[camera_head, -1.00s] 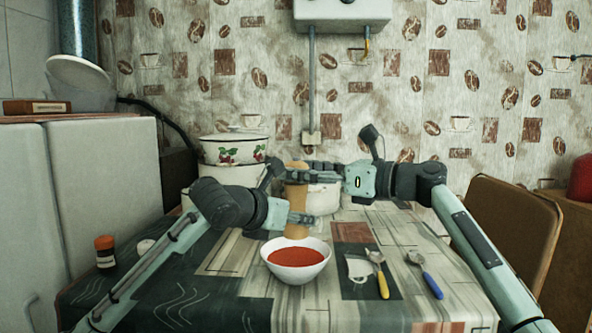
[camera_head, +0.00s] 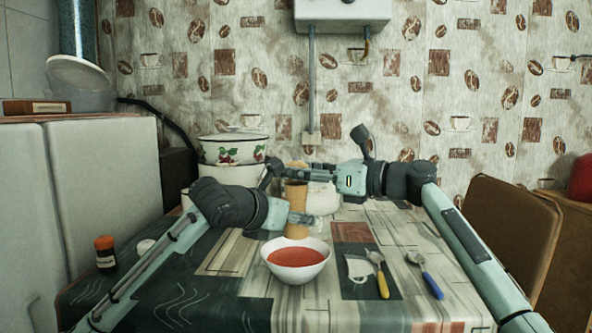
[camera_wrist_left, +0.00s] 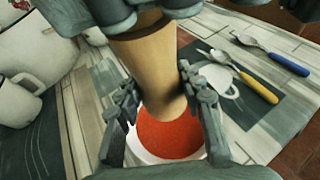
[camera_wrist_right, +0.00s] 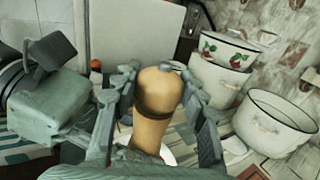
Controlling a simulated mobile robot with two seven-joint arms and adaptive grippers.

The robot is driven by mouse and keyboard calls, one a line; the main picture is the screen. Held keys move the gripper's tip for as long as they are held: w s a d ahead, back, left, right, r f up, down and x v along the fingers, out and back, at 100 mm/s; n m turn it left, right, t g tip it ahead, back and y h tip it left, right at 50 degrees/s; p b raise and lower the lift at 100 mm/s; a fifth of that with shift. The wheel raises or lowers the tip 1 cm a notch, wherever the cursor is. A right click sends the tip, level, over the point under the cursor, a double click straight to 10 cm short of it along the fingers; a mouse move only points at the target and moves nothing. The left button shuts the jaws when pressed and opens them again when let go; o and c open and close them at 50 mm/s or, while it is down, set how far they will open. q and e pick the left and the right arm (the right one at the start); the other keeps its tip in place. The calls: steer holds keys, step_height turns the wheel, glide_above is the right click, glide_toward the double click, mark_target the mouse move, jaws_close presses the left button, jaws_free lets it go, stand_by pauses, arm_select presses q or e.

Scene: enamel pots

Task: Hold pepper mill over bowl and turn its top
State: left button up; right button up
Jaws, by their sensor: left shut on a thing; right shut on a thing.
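The wooden pepper mill (camera_head: 297,205) is upright, over the back part of the white bowl (camera_head: 296,275) of red soup. My left gripper (camera_head: 296,203) is shut on the mill's lower body; the left wrist view shows the fingers on both sides of the body (camera_wrist_left: 155,65), with the bowl's red soup (camera_wrist_left: 170,135) below. My right gripper (camera_head: 297,172) is shut on the mill's top; the right wrist view shows the fingers either side of the rounded wooden top (camera_wrist_right: 159,88). Whether the mill's base clears the bowl's rim is hard to tell.
A spoon with a yellow handle (camera_head: 380,278) and one with a blue handle (camera_head: 428,280) lie right of the bowl. An orange-capped jar (camera_head: 105,252) stands at left. Enamel pots (camera_head: 232,150) stand behind the arms. The front of the table is clear.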

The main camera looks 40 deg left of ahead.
steer(key=shift+f+m+t, duration=0.1)
steer(key=shift+m+t, duration=0.2)
steer(key=shift+t, duration=0.1)
steer(key=shift+m+t, duration=0.5)
steer(key=shift+t, duration=0.3)
steer(key=m+t+h, duration=0.1)
steer(key=m+t, duration=0.2)
steer(key=t, duration=0.2)
steer(key=shift+s+a, duration=0.1)
steer(key=shift+m+t+h, duration=0.3)
steer(key=shift+m+t, duration=0.3)
steer(key=shift+t, duration=0.1)
steer(key=shift+w+t, duration=0.2)
steer(key=shift+t, duration=0.1)
steer(key=o, duration=1.2)
